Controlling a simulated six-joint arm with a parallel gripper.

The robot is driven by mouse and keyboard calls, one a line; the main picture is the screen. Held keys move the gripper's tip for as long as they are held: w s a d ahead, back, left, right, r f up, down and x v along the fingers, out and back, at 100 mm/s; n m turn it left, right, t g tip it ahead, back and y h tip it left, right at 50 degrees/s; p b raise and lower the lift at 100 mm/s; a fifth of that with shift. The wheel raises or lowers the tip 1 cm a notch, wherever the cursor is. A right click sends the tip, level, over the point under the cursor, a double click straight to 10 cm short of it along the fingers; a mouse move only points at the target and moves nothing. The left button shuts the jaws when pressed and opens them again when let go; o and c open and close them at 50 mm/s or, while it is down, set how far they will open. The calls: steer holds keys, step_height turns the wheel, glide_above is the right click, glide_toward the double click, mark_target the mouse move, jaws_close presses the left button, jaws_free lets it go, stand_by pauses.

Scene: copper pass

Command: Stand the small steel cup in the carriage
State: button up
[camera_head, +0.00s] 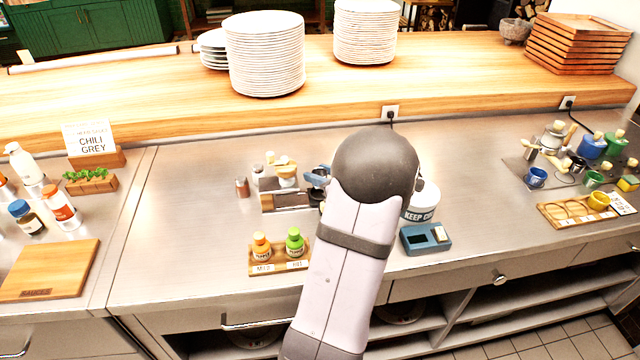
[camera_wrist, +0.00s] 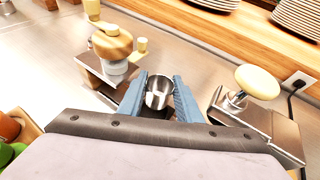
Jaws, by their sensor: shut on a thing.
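The small steel cup (camera_wrist: 158,97) sits between the blue fingers of my gripper (camera_wrist: 160,84) in the wrist view. My gripper is shut on it, and its open mouth shows towards the camera. To its left is a metal device with a cream and tan top (camera_wrist: 112,42); to its right is a steel block with a cream knob (camera_wrist: 258,81). I cannot tell which part is the carriage. In the head view the blue fingers of my gripper (camera_head: 318,176) show at the right side of the metal device (camera_head: 285,199); my arm hides much there, and the cup is not clear.
A wooden tray with two bottles (camera_head: 264,269) is in front. A blue-grey box (camera_head: 425,239) and a white tub (camera_head: 420,205) stand right of my arm. Steel counter (camera_head: 195,220) is clear at left.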

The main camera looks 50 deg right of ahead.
steer(key=shift+f, duration=1.7)
steer(key=shift+f, duration=0.1)
steer(key=o, duration=1)
steer(key=shift+s, duration=0.15)
steer(key=b+v, duration=0.2)
steer(key=v, duration=0.9)
steer(key=shift+s+a+r, duration=0.15)
steer(key=shift+s+r, duration=0.15)
steer(key=shift+r, duration=0.05)
